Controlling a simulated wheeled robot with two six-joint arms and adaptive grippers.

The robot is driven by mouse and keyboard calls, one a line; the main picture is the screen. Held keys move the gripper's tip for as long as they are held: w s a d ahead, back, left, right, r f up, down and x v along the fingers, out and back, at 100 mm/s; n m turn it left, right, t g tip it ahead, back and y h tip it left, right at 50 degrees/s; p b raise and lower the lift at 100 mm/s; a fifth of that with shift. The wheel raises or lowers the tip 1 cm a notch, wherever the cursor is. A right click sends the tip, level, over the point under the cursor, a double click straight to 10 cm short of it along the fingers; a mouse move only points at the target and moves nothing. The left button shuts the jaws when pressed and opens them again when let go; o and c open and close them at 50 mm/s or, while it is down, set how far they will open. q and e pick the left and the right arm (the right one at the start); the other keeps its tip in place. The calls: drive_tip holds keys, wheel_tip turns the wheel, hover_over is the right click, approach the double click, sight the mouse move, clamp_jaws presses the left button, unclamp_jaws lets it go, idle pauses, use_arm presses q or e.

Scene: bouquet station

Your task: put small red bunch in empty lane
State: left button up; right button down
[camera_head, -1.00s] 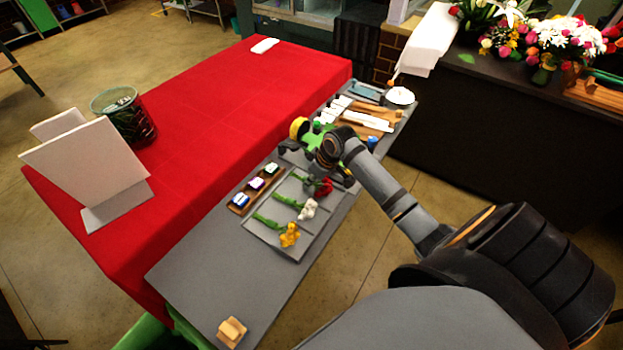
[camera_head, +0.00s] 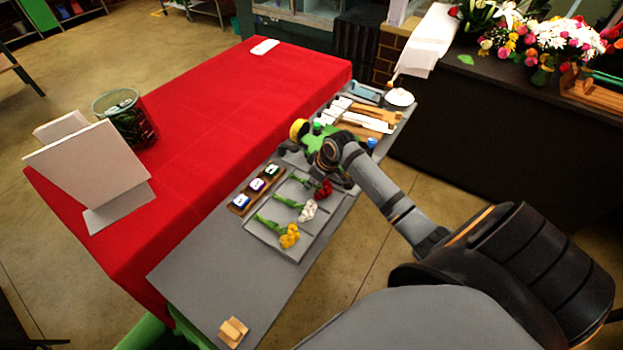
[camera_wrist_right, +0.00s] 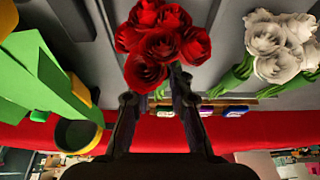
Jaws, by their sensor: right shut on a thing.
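The small red bunch (camera_head: 325,188) is at the far end of the grey lane tray (camera_head: 268,246), beyond the white bunch (camera_head: 308,210) and the yellow bunch (camera_head: 289,236). My right gripper (camera_wrist_right: 155,88) is shut on the red bunch's stems, just behind its blooms (camera_wrist_right: 163,45). In the head view the right gripper (camera_head: 318,175) is partly hidden by its own wrist. The bunch is at the far lane; I cannot tell whether it touches the lane floor. White blooms (camera_wrist_right: 284,42) lie to its right in the wrist view. My left gripper is not in view.
A wooden rack with several small labelled blocks (camera_head: 257,184) lies along the tray's left side. A green and yellow item (camera_head: 316,137) stands close beyond my right gripper. The grey tabletop (camera_head: 215,262) is clear in front, except for a small wooden block (camera_head: 232,331).

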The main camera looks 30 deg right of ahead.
idle(0.3)
drive_tip(key=c, duration=0.7)
unclamp_jaws()
drive_tip(key=shift+f, duration=0.1)
drive_tip(key=shift+c, duration=0.2)
wheel_tip(320, 180, up, 7)
drive_tip(key=p, duration=0.8)
idle(0.3)
